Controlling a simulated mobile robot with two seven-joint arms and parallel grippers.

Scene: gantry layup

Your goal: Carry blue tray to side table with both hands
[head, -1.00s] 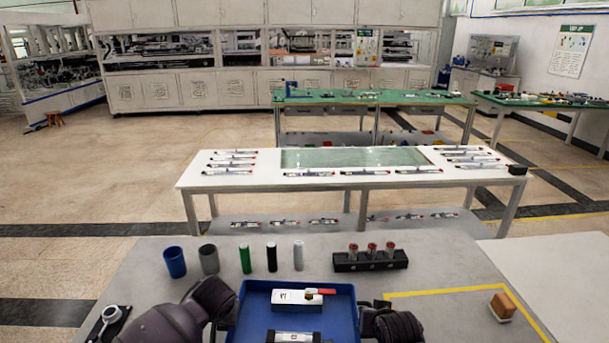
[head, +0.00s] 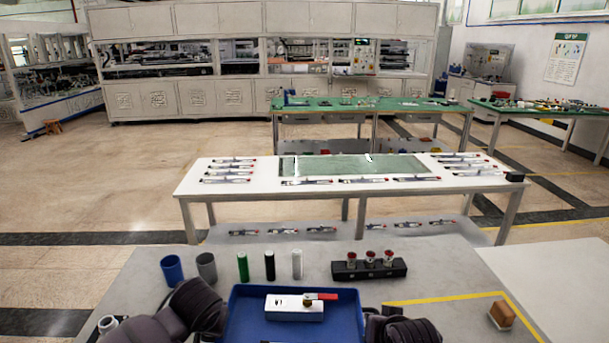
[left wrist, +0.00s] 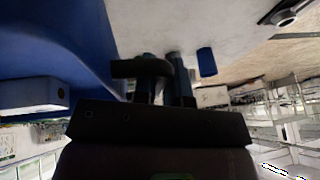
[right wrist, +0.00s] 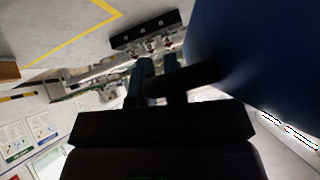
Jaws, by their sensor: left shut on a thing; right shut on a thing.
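The blue tray (head: 345,318) is at the bottom centre of the head view, its front part cut off by the picture edge. My left gripper (left wrist: 165,80) is shut on a dark handle bar (left wrist: 138,68) at the tray's left side. My right gripper (right wrist: 160,82) is shut on the matching handle (right wrist: 190,76) at its right side. The tray wall fills a corner of both the left wrist view (left wrist: 50,45) and the right wrist view (right wrist: 265,60). In the head view both fingertips are hidden.
On the grey table (head: 130,285) behind the tray stand a blue cup (head: 172,269), a grey cup (head: 206,267), several cylinders and a black rack (head: 369,269). A brown block (head: 502,315) lies within yellow tape. A pale bare surface (head: 565,268) adjoins at the right.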

